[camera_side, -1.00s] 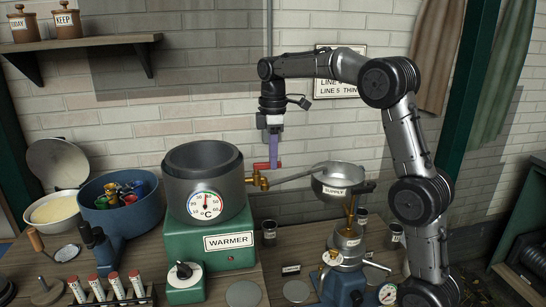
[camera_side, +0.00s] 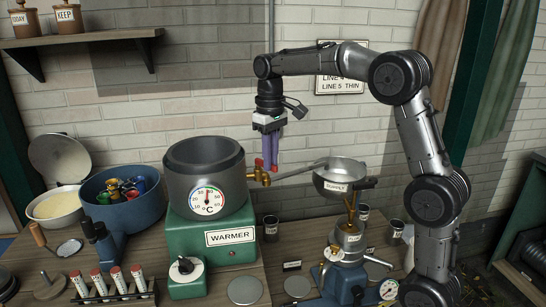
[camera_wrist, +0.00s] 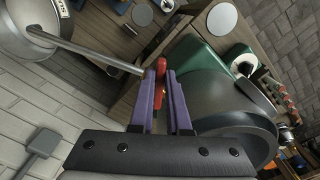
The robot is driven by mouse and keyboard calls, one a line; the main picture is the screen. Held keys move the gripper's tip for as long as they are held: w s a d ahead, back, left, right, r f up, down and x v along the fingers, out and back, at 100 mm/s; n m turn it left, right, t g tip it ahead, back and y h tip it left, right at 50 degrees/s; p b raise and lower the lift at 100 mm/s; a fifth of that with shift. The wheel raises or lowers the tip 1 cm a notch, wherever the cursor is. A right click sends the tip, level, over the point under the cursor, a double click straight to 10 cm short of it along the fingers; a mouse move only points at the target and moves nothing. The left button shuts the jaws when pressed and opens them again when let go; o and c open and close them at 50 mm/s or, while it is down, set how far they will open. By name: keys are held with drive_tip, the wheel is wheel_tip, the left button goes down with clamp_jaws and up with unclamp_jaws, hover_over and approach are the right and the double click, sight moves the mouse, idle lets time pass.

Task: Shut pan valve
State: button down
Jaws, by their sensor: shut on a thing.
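The grey pan (camera_side: 204,178) with a dial on its front stands on the green warmer (camera_side: 218,240). A brass valve (camera_side: 265,180) sits on its right side, where a spout pipe leads toward the supply bowl. My gripper (camera_side: 268,162) points down over the valve, its purple fingers shut on the red valve handle (camera_side: 259,163). In the wrist view the red handle (camera_wrist: 160,66) shows between the fingertips (camera_wrist: 161,78), beside the pan (camera_wrist: 235,115). The fingers hide part of the handle and valve body.
The supply bowl (camera_side: 340,174) stands right of the valve, with the pipe (camera_side: 298,171) reaching to it. A blue tub (camera_side: 121,205) of coloured things is left of the pan. A tube rack (camera_side: 112,296) stands at the front. The brick wall is behind.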

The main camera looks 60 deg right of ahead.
drive_tip(key=shift+w+a+m, duration=0.2)
drive_tip(key=shift+a+m, duration=0.2)
drive_tip(key=shift+m, duration=0.8)
drive_tip(key=shift+w+a+m, duration=0.25)
drive_tip(key=shift+a+m, duration=0.2)
drive_tip(key=shift+m, duration=0.75)
drive_tip(key=shift+w+a+m, duration=0.2)
drive_tip(key=shift+a+m, duration=0.2)
drive_tip(key=shift+m, duration=0.8)
drive_tip(key=c, duration=0.9)
unclamp_jaws()
wheel_tip(320, 180, up, 14)
drive_tip(key=shift+f, duration=0.1)
drive_tip(key=shift+a, duration=0.1)
